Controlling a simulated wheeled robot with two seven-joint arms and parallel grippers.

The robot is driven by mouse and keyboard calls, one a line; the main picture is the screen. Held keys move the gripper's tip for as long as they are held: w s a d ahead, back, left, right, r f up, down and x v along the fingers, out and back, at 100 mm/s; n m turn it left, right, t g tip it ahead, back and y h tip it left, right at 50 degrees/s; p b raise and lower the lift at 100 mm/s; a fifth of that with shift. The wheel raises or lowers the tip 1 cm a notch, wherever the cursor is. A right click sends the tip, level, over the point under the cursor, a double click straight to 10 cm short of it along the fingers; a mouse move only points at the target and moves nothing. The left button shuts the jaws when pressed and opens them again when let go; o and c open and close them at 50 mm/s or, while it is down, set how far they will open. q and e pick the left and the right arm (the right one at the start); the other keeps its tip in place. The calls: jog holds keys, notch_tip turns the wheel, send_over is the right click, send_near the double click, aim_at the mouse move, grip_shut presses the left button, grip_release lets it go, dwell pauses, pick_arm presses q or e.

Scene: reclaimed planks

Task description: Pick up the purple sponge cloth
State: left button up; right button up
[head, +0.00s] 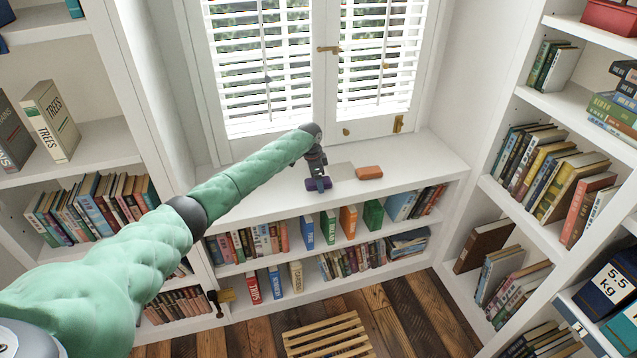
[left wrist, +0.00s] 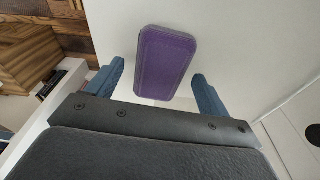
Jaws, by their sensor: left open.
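The purple sponge cloth (left wrist: 163,62) is a flat rounded rectangle lying on the white shelf top below the window. In the left wrist view it sits between and a little beyond the two blue fingers of my left gripper (left wrist: 160,85), which is open, with a gap on both sides. In the head view the purple cloth (head: 312,184) shows partly, hidden behind my left gripper (head: 321,184), which is over it at the shelf top. My right gripper is not in view.
An orange block (head: 369,172) lies on the white shelf top (head: 425,160) to the right, beside a flat grey-beige piece (head: 342,171). Bookshelves full of books stand below and on both sides. A slatted wooden crate (head: 327,338) is on the plank floor.

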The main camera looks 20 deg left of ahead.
pick_arm(q)
jog(key=shift+f, duration=0.25)
jog(key=shift+c, duration=0.2)
jog(key=c, duration=1)
jog(key=shift+r, duration=0.1)
